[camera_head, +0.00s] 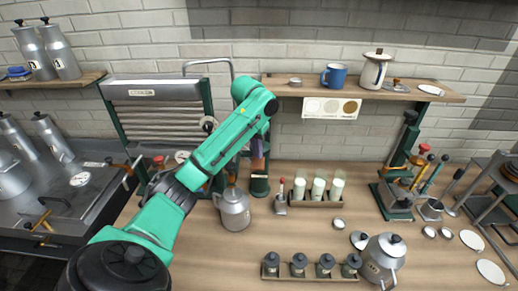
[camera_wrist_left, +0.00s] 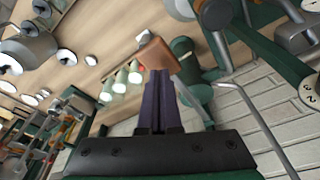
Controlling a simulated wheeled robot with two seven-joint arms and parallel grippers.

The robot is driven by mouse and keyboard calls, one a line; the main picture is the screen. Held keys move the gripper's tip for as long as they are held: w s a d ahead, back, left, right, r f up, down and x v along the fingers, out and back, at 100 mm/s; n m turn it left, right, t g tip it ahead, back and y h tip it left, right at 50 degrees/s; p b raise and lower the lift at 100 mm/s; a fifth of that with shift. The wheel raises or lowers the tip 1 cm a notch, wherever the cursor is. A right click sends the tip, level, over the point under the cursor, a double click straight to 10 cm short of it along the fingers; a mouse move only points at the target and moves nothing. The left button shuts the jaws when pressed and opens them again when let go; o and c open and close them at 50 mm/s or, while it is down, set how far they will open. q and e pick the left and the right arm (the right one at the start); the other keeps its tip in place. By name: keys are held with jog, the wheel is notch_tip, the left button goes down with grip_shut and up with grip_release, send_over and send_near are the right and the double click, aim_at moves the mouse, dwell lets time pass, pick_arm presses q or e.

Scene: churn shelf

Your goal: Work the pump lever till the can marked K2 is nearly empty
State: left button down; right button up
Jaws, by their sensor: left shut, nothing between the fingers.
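My left gripper (camera_head: 257,158) points down, over the green post (camera_head: 259,186) at the middle of the bench. In the left wrist view its dark fingers (camera_wrist_left: 158,85) are shut together and empty. A brown wooden block-like piece (camera_wrist_left: 157,54), perhaps the pump lever's handle, shows at the fingertips; I cannot tell whether they touch it. A green cylinder (camera_wrist_left: 186,62) is just beside it. A grey metal can (camera_head: 234,212) with a brown knob stands upright left of the post. I cannot read a K2 mark on any can. My right gripper is out of view.
A rack of white-filled glasses (camera_head: 318,193) is right of the post. A tray of dark-lidded jars (camera_head: 312,274) and a metal jug (camera_head: 382,260) stand in front. A green lever stand (camera_head: 396,196) is at right. A shelf (camera_head: 365,93) hangs above. Open bench lies between.

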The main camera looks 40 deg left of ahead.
aim_at(257, 163)
pick_arm(q)
jog(key=shift+f, duration=0.1)
dwell(0.3)
notch_tip(257, 163, down, 11)
jog(key=b, duration=0.3)
notch_tip(257, 163, up, 5)
jog(key=p, duration=0.4)
jog(key=shift+f, duration=0.2)
jog(key=shift+r+b, duration=0.3)
jog(key=shift+b, duration=0.15)
notch_tip(257, 163, up, 6)
jog(key=shift+f, duration=0.1)
jog(key=shift+r, duration=2.65)
